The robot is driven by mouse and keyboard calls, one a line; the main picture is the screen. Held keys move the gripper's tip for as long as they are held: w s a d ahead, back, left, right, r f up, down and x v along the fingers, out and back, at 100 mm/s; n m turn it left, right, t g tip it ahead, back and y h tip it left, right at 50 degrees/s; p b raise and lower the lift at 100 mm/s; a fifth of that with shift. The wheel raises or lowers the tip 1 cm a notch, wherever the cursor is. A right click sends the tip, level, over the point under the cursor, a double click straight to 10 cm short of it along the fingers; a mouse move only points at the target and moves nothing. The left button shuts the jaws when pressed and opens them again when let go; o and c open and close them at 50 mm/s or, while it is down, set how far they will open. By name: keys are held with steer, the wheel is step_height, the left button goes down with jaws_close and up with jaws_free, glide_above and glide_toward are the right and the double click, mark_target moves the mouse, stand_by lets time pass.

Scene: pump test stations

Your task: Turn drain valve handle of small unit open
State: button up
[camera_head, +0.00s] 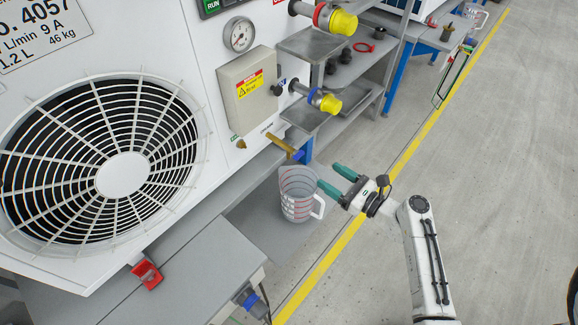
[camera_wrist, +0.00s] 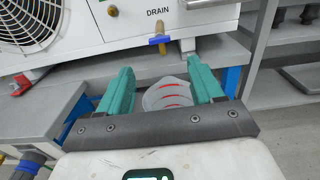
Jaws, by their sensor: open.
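The drain valve (camera_head: 279,143) sticks out low on the white unit's front as a brass-coloured stem with a blue end (camera_head: 298,155). In the wrist view the valve (camera_wrist: 159,40) sits under the word DRAIN, above and beyond my fingertips. Which part is the handle is hard to tell at this size. My gripper (camera_head: 336,178) has two green fingers, spread apart and empty. It is to the right of the valve, apart from it, with the fingers pointing towards the unit. In the wrist view my gripper (camera_wrist: 160,66) frames a clear measuring jug (camera_wrist: 168,97) beyond it.
The measuring jug (camera_head: 299,200) with red marks stands below the valve, close to my fingertips. A grey box (camera_head: 246,90), a gauge (camera_head: 239,34) and yellow-capped pipes (camera_head: 331,104) project from the unit. Grey shelves (camera_head: 352,68) stand behind. Open floor (camera_head: 480,190) lies right.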

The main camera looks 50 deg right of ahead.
mark_target(299, 155)
steer(key=w, duration=1)
steer(key=shift+w+a, duration=0.2)
steer(key=shift+w, duration=0.2)
steer(key=shift+c, duration=0.5)
steer(key=c, duration=1)
steer(key=shift+o, duration=0.2)
